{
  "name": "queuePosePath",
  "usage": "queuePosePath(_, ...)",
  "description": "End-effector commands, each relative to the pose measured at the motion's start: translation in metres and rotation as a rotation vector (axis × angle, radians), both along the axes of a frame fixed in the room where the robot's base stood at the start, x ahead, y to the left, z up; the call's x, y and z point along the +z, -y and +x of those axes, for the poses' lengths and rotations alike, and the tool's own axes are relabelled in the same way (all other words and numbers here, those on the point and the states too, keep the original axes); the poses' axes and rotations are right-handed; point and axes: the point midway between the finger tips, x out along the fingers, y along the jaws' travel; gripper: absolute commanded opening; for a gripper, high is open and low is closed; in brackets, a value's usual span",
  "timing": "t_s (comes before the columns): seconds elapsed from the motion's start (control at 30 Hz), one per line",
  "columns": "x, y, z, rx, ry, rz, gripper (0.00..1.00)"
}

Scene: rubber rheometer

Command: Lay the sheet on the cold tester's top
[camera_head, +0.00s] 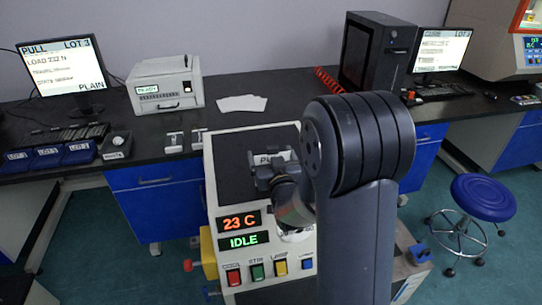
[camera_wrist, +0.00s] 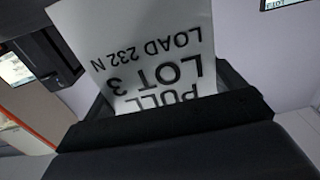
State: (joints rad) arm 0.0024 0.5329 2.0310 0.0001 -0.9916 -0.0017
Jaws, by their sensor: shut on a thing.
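My gripper (camera_head: 268,170) is shut on a white sheet (camera_head: 277,156), seen edge-on and mostly hidden by the jaws in the head view. In the wrist view the sheet (camera_wrist: 150,45) stands out from the jaws (camera_wrist: 165,118), with upside-down print reading PULL, LOT 3, LOAD 232 N. The tester (camera_head: 213,190) below shows 23 C and IDLE on its front. Its dark top (camera_head: 232,160) is bare at the left; my arm hides its right part. The gripper appears over this top; I cannot tell the gap.
A left monitor (camera_head: 62,62) reads PULL, LOT 3, PLAIN. White papers (camera_head: 242,103) and a white box device (camera_head: 166,88) are on the bench behind. Blue lot bins (camera_head: 48,157) sit at the left. Coloured buttons (camera_head: 257,271) line the tester's front. A blue stool (camera_head: 482,197) stands right.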

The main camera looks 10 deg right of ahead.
Motion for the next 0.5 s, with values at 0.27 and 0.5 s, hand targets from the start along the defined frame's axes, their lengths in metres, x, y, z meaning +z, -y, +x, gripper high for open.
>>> queuePosePath(0.27, -0.0030, 0.0000, 0.0001, 0.000, 0.002, 0.000, 0.57)
queuePosePath(0.5, -0.0034, 0.0000, 0.0001, 0.000, 0.002, 0.000, 0.98)
